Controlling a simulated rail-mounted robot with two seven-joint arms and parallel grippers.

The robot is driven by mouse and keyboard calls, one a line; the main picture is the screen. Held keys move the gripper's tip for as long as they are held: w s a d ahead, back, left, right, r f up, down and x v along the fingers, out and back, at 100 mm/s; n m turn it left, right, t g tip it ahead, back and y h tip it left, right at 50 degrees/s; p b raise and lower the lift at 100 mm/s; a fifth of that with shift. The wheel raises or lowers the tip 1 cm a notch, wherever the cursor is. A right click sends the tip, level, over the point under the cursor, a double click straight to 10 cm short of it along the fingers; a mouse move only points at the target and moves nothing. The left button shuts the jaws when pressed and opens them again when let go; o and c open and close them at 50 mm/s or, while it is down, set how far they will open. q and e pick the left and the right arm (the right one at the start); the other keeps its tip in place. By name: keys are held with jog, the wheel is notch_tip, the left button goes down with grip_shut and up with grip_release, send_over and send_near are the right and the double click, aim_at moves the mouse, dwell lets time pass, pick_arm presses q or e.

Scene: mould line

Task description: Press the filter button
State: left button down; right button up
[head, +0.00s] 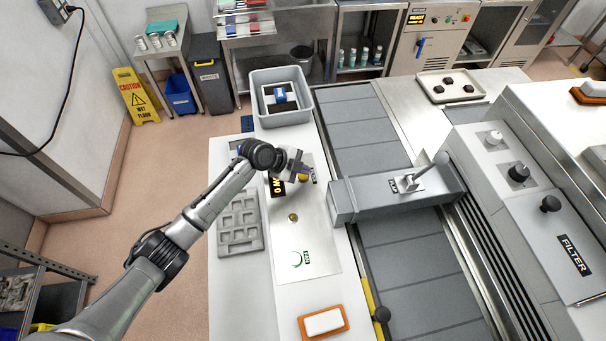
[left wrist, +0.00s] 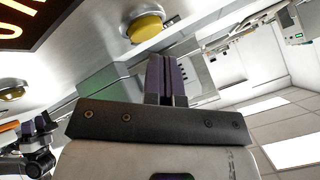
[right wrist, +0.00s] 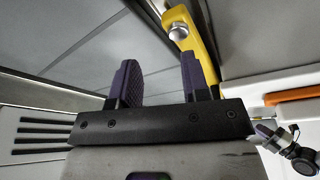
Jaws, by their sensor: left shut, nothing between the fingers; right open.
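A panel labelled FILTER (head: 573,254) is on the grey machine at the right of the head view. A black knob (head: 550,204) stands above the label; I cannot tell whether it is the button. My left gripper (head: 300,168) is shut and empty over the white bench, beside a yellow round button (head: 304,178) and a display. In the left wrist view its fingers (left wrist: 163,65) are together, just beside the yellow button (left wrist: 146,27); contact is not clear. My right gripper (right wrist: 157,75) is open and empty in its wrist view, near a yellow bar with a silver button (right wrist: 178,32).
The conveyor (head: 365,135) runs beside the bench, with a grey box with a lever (head: 395,197) across it. A grey mould tray (head: 240,232), a grey bin (head: 282,118) and a white block on an orange base (head: 323,322) are on the bench. A small brass knob (head: 293,217) sits nearer.

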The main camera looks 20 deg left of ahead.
aim_at(303, 177)
pick_arm(q)
jog(key=shift+r, duration=0.1)
jog(key=shift+r+p, duration=1.6)
jog(key=shift+r, duration=0.85)
pick_arm(e)
notch_tip(303, 177, up, 3)
jog(key=shift+a+r, duration=0.15)
